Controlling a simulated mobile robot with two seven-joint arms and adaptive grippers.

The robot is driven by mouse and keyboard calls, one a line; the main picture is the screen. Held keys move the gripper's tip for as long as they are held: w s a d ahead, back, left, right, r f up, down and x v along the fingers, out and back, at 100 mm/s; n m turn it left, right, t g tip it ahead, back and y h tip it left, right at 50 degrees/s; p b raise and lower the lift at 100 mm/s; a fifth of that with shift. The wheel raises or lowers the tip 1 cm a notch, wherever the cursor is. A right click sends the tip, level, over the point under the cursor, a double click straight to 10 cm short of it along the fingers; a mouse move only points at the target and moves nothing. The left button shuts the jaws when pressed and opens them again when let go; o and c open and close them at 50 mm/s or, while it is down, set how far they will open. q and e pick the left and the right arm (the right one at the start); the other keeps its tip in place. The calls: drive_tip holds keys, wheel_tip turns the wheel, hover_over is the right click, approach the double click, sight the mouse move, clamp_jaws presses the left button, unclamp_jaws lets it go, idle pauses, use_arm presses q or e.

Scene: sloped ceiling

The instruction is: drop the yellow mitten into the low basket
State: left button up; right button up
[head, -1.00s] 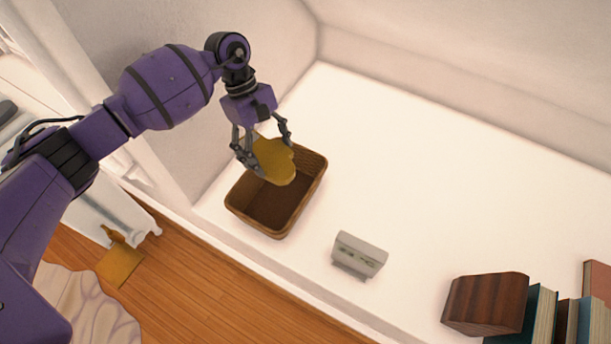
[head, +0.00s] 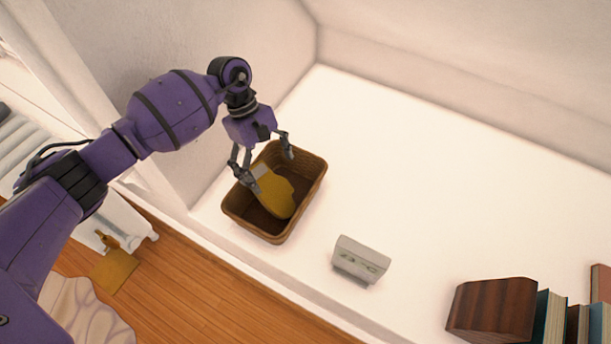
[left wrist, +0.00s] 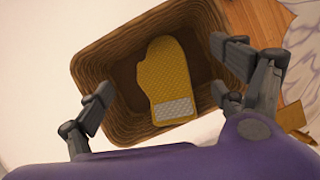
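The yellow mitten (head: 275,192) has a quilted face and a grey cuff. It lies inside the low brown woven basket (head: 311,193), and in the left wrist view the mitten (left wrist: 164,78) rests within the basket (left wrist: 95,70) walls with its cuff toward me. My left gripper (head: 267,169) is above the basket's back left side. Its fingers are spread wide with nothing between them; in the left wrist view the gripper (left wrist: 165,75) shows a finger on each side, apart from the mitten. My right gripper is in neither view.
A small grey clock-like box (head: 361,260) stands right of the basket on the white surface. A dark wooden block (head: 491,309) and several books (head: 548,320) stand at the lower right. The surface's front edge drops to a wooden floor (head: 190,295). A wall rises behind the gripper.

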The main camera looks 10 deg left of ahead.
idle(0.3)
use_arm(q)
drive_tip(key=v, duration=0.7)
drive_tip(key=shift+r, duration=0.25)
drive_tip(key=shift+a, duration=0.1)
